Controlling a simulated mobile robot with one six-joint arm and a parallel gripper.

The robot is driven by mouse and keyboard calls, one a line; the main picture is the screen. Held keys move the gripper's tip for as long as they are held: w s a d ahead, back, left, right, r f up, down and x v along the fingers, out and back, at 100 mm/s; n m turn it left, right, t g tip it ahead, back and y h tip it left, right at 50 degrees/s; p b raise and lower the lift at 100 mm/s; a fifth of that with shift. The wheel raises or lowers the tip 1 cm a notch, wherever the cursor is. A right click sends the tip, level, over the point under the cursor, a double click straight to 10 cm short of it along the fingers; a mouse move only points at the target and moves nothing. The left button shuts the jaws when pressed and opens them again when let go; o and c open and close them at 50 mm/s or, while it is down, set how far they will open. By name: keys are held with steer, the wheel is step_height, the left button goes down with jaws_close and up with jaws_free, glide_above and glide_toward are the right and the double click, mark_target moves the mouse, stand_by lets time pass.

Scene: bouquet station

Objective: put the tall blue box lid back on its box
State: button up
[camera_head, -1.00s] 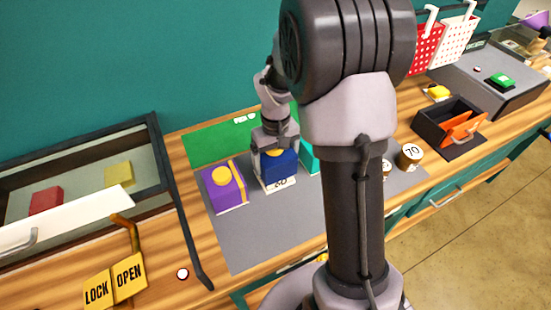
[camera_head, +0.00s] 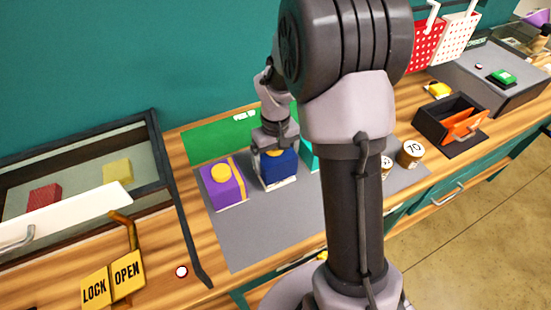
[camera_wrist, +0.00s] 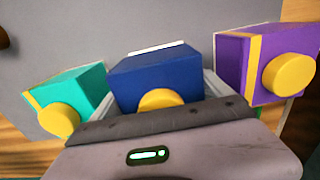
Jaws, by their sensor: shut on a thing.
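The tall blue box lid (camera_head: 280,170) is dark blue with a yellow knob on top. It stands on the grey mat (camera_head: 250,233) between a purple box (camera_head: 222,190) and a teal box (camera_head: 310,155). A thin white strip shows along its lower edge. My gripper (camera_head: 274,150) points down over it, shut on the lid. In the wrist view, the blue lid (camera_wrist: 160,75) lies between my grey fingers (camera_wrist: 165,106), its knob partly hidden by my gripper's body. Whether the lid is fully seated on its box is hidden.
The purple box (camera_wrist: 265,70) and teal box (camera_wrist: 75,95), both with yellow knobs, flank the lid closely. A round "70" weight (camera_head: 411,153) stands to the right. A glass-topped case (camera_head: 80,185) is at left, and a black tray (camera_head: 440,120) at right. The mat's front is clear.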

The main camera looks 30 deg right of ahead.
steer(key=shift+f, duration=0.2)
steer(key=shift+f, duration=0.3)
stand_by(0.4)
steer(key=o, duration=1.1)
steer(key=shift+r, duration=0.15)
step_height(320, 180, up, 8)
steer(key=p, duration=0.6)
